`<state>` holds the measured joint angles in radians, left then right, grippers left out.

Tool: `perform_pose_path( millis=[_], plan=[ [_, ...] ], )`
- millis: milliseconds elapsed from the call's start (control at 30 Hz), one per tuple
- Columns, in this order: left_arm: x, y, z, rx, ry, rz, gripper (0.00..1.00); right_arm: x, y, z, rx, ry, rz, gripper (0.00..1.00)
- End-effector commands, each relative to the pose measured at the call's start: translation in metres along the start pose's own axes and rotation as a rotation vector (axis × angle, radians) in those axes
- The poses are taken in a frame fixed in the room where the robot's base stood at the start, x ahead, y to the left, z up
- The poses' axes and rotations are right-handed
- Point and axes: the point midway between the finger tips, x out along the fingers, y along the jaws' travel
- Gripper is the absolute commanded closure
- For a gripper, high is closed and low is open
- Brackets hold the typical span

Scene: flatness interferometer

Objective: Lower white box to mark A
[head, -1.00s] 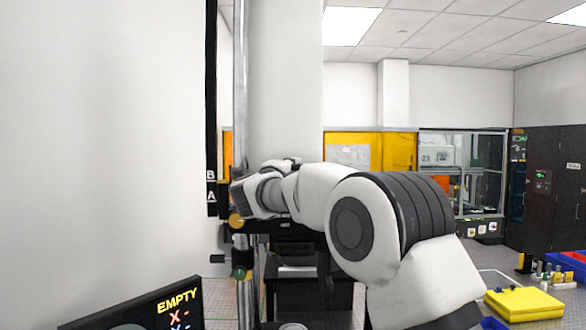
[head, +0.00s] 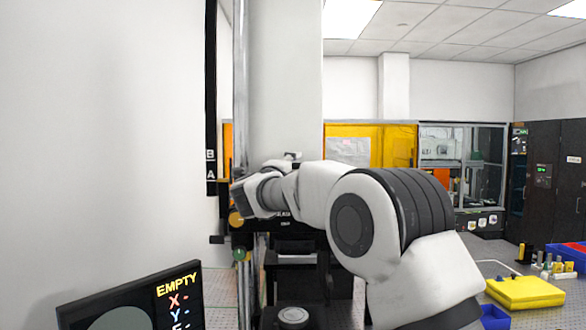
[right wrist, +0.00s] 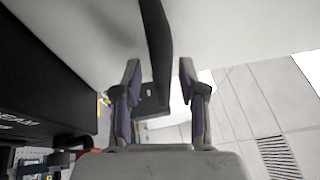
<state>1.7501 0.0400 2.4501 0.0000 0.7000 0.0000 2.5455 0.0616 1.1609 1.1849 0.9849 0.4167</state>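A tall white body (head: 285,85), which I take to be the white box, stands beside a shiny vertical rail (head: 241,90). Its top runs out of the head view and its lower end is hidden by my right arm. Mark A (head: 211,175) is at the lower end of a black strip to its left, just under mark B (head: 210,154). My right gripper (head: 238,200) is at the rail, little of it visible. In the right wrist view its fingers (right wrist: 160,72) are apart, with a dark bar (right wrist: 158,35) between them, seemingly untouched. My left gripper is out of view.
An orange knob (head: 236,219) and a green knob (head: 239,254) sit below the right gripper. A monitor (head: 125,305) reading EMPTY is at lower left. A yellow case (head: 525,292) lies at right. In the wrist view a dark housing (right wrist: 45,90) is close at left.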

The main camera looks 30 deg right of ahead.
Motion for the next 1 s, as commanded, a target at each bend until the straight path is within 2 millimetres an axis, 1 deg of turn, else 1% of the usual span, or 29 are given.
perform_pose_path(
  millis=[67,167,267,500,600,733,1000],
  plan=[
    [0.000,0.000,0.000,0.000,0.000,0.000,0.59,-0.001,-0.001,0.000,0.000,-0.001,-0.001,0.59],
    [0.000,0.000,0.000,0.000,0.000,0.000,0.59,-0.011,-0.001,0.001,-0.002,-0.003,-0.001,0.59],
    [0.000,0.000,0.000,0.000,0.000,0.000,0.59,-0.030,-0.002,0.001,-0.004,-0.003,-0.003,0.59],
    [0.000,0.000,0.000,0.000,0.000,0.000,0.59,-0.092,-0.001,0.001,-0.004,-0.002,-0.003,0.59],
    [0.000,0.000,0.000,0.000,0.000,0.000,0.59,-0.109,-0.001,0.000,-0.002,-0.001,-0.002,0.59],
    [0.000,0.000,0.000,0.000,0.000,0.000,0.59,-0.119,0.001,0.000,-0.001,0.000,0.000,0.59],
    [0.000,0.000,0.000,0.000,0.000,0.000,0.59,-0.120,0.001,0.000,0.000,0.001,0.001,0.59]
  ],
)
